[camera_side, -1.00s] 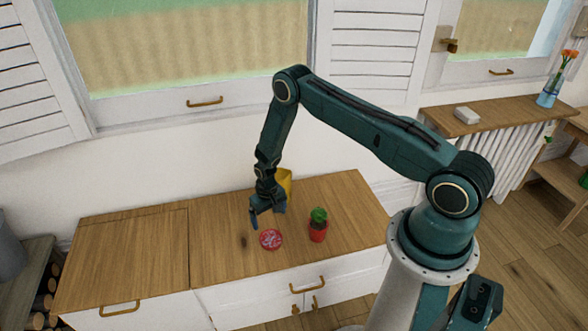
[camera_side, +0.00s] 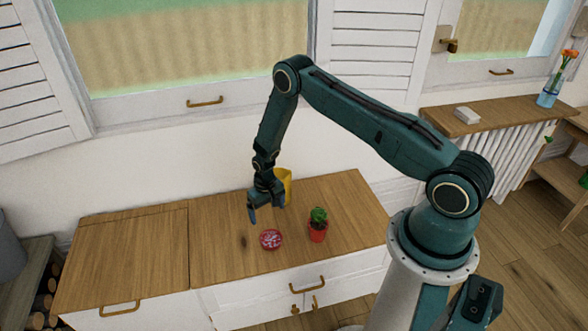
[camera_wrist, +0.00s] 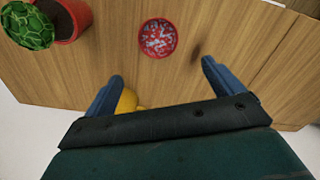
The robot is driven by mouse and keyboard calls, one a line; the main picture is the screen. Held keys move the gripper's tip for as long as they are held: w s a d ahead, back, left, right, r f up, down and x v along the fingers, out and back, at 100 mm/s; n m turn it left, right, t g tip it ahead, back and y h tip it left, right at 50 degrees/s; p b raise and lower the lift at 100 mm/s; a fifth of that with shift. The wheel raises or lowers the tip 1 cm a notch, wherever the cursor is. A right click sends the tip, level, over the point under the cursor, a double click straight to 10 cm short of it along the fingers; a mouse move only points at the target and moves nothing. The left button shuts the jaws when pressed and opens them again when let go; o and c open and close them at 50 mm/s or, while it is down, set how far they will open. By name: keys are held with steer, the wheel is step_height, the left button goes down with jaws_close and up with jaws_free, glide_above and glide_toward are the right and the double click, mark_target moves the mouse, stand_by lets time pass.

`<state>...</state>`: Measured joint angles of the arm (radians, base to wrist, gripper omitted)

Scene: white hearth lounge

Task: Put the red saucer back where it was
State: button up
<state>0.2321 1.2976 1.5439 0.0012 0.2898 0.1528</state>
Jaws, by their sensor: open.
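The red saucer (camera_side: 271,239) lies flat on the wooden cabinet top, and a pale pattern covers its middle. In the wrist view the saucer (camera_wrist: 158,38) shows beyond the fingertips, roughly between their lines. My gripper (camera_side: 252,213) is above the cabinet top, a little behind and left of the saucer in the side view, and apart from it. In the wrist view the two blue fingers of my gripper (camera_wrist: 162,70) are spread wide with nothing between them.
A potted cactus (camera_side: 318,226) in a red pot stands just right of the saucer. A yellow object (camera_side: 284,184) stands behind my gripper, partly hidden by it. The left of the cabinet top (camera_side: 130,250) is bare. A dark spot marks the wood left of the saucer.

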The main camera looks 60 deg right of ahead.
steer(key=s+a+r+n+t, duration=0.1)
steer(key=a+r, duration=0.2)
steer(key=r, duration=1.5)
steer(key=s+a+r+n+t, duration=0.1)
steer(key=a+r, duration=0.1)
steer(key=r, duration=1.6)
steer(key=s+a+r+t, duration=0.1)
steer(key=s+r, duration=0.3)
steer(key=s, duration=0.5)
steer(key=s+a+r+n+t, duration=0.1)
steer(key=s+a+r, duration=0.2)
steer(key=s, duration=0.6)
steer(key=s+a+r+n+t, duration=0.1)
steer(key=s+a+r, duration=0.1)
steer(key=s+r, duration=0.5)
steer(key=shift+s+r, duration=0.2)
steer(key=shift+s, duration=0.95)
